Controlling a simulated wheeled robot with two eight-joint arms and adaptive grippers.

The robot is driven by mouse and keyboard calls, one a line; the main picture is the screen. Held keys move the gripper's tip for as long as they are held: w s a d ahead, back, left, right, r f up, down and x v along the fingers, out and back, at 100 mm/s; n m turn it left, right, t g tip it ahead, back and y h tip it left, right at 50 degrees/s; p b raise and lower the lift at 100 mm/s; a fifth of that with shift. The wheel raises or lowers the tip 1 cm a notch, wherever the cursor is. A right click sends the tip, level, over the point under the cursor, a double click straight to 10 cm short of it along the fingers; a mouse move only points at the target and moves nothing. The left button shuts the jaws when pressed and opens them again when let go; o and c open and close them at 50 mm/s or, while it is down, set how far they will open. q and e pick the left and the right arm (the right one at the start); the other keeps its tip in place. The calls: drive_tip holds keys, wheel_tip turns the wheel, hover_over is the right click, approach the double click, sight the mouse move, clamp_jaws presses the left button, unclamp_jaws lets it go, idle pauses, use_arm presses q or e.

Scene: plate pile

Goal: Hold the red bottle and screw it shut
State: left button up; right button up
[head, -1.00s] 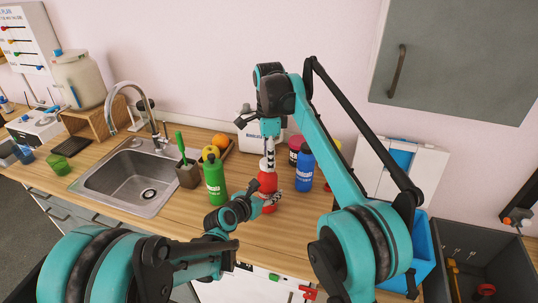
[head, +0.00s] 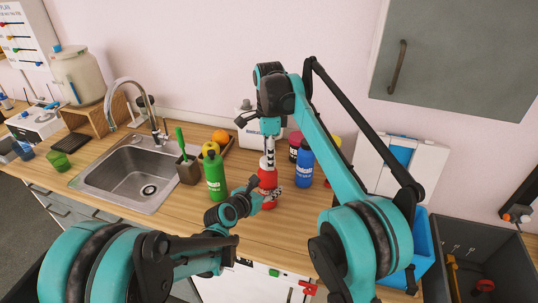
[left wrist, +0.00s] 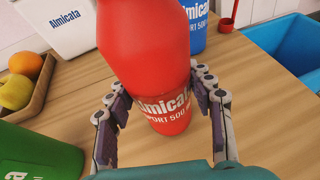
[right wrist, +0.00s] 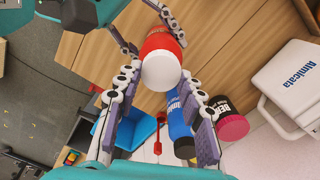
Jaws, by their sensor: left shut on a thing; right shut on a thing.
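The red bottle (head: 267,181) stands upright on the wooden counter. My left gripper (head: 272,197) is shut on its body from the side. In the left wrist view the fingers (left wrist: 165,115) flank the red bottle (left wrist: 155,60), across its white lettering. My right gripper (head: 269,160) points down from above and is shut on the bottle's top. In the right wrist view the white cap (right wrist: 161,70) lies between its fingers (right wrist: 160,85). The thread under the cap is hidden, so I cannot tell how tight the cap sits.
A green bottle (head: 215,178) stands left of the red one, and a blue bottle (head: 304,167) stands close on its right. A dark bottle with a pink lid (right wrist: 228,118) is behind. The sink (head: 132,180) lies left. The counter front is clear.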

drive_tip(key=m, duration=0.8)
drive_tip(key=shift+s+f, duration=0.1)
drive_tip(key=shift+s, duration=0.05)
drive_tip(key=m, duration=0.5)
drive_tip(key=shift+s+a+m, duration=0.1)
drive_tip(key=shift+m, duration=0.3)
drive_tip(key=o, duration=0.7)
drive_tip(key=shift+o, duration=0.2)
drive_tip(key=shift+r, duration=2.25)
